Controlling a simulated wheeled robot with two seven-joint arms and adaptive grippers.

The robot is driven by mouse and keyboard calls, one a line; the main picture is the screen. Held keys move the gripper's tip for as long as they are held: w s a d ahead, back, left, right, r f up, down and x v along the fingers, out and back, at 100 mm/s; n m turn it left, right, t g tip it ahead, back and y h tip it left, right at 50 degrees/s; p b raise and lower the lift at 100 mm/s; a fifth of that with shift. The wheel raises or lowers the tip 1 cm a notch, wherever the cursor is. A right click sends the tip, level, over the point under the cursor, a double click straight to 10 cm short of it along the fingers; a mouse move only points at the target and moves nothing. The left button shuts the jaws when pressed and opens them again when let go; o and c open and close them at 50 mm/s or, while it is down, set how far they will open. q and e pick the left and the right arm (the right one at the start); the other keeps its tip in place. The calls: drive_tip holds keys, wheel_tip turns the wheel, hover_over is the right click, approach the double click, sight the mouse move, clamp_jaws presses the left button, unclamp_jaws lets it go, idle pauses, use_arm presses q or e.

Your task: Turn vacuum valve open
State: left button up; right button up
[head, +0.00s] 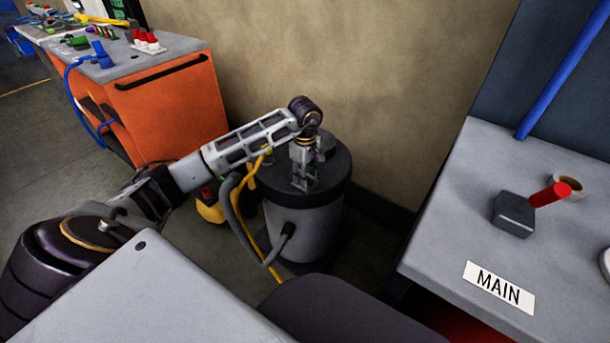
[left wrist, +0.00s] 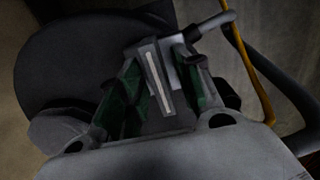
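A grey vacuum canister (head: 303,232) with a black lid (head: 335,180) stands on the floor by the wall. My left gripper (head: 303,185) points down over the lid. In the left wrist view, a narrow grey part with a pale strip (left wrist: 157,80) lies between the green-padded fingers of the gripper (left wrist: 160,72). It looks like the valve lever, but no label shows. The fingers stand apart on either side of it, with a visible gap on the right side. Whether the left finger touches it is unclear. In the head view the gripper hides this part. My right gripper is out of view.
An orange cabinet (head: 175,105) stands at left. A dark hose (head: 238,225) and yellow cable hang beside the canister.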

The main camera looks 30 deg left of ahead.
use_arm(q)
clamp_jaws()
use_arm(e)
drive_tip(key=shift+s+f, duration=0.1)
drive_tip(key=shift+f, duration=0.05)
